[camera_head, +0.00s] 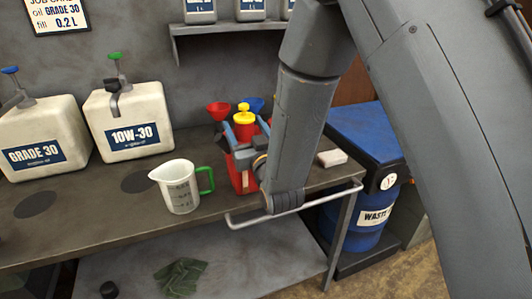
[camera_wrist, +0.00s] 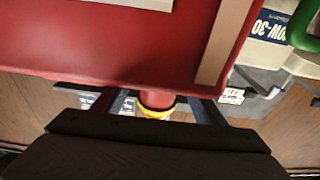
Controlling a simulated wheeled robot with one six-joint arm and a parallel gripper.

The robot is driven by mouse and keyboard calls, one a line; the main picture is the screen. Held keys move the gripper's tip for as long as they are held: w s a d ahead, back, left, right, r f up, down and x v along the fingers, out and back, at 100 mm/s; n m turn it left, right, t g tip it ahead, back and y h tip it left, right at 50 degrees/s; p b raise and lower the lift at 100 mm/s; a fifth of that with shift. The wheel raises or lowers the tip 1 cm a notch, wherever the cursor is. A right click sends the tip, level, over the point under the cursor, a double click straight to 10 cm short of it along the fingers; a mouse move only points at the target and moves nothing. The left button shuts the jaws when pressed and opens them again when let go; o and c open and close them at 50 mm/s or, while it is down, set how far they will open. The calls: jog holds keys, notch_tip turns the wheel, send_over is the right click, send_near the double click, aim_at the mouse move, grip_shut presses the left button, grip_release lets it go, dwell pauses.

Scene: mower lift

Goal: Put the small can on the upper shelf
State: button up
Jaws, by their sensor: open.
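The small can is red with a yellow cap; its body (camera_head: 243,181) stands on the bench near the front right edge, partly hidden by my gripper and arm. My gripper (camera_head: 246,131) is open, with one finger on each side of the can's neck just below the yellow cap. In the wrist view the red can (camera_wrist: 110,45) fills the top, and its neck and yellow rim show between the fingers of my gripper (camera_wrist: 158,105). I cannot tell whether the fingers touch it. The upper shelf (camera_head: 225,28) is on the wall behind and holds white bottles.
A measuring jug (camera_head: 179,187) with a green handle stands left of the can. Two white jugs, GRADE 30 (camera_head: 40,140) and 10W-30 (camera_head: 130,120), are farther left. Red (camera_head: 218,110) and blue funnels stand behind the can. A front rail (camera_head: 300,205) edges the bench; a blue waste drum (camera_head: 357,225) is right.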

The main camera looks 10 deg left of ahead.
jog(key=shift+w, duration=0.15)
jog(key=shift+c, duration=0.2)
grip_shut()
jog(key=shift+r, duration=0.1)
